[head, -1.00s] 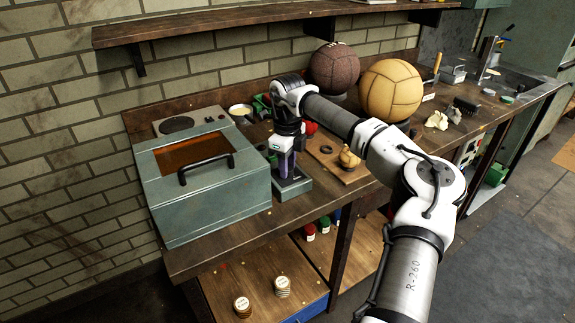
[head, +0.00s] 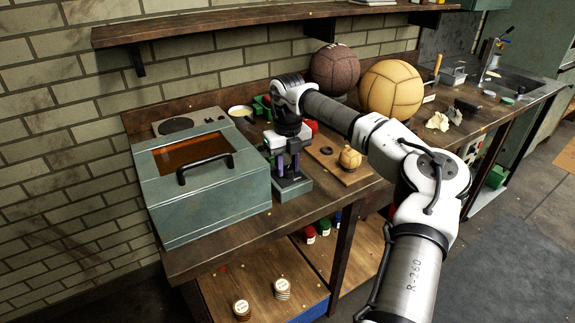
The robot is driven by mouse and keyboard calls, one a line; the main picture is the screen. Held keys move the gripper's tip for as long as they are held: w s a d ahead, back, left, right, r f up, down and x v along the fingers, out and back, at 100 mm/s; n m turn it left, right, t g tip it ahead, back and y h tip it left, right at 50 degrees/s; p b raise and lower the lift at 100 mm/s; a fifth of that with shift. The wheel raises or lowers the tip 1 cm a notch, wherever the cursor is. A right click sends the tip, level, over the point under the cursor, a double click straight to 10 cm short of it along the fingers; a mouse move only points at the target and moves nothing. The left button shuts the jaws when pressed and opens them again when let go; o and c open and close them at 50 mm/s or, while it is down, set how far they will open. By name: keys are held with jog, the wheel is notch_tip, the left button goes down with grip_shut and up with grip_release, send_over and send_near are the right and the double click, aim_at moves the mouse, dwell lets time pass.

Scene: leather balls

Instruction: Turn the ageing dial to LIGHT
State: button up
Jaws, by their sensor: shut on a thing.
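The grey-green ageing cabinet (head: 222,207), with an amber window and a black handle, stands at the left end of the bench. A small grey-green control box (head: 293,190) sits at its right side. My gripper (head: 288,174) points down over this box, its two fingers apart on either side of the dial and shut on it. The dial is mostly hidden by the fingers, and its pointer and the LIGHT mark cannot be read from here.
A dark brown ball (head: 335,68) and a tan ball (head: 391,90) stand at the back of the bench. A wooden board (head: 355,177) with a small ball-like piece lies right of my gripper.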

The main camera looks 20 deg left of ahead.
aim_at(287, 169)
dwell(0.4)
jog(key=o, duration=1)
notch_tip(287, 169, up, 14)
jog(key=shift+f+b, duration=0.1)
jog(key=shift+b, duration=0.75)
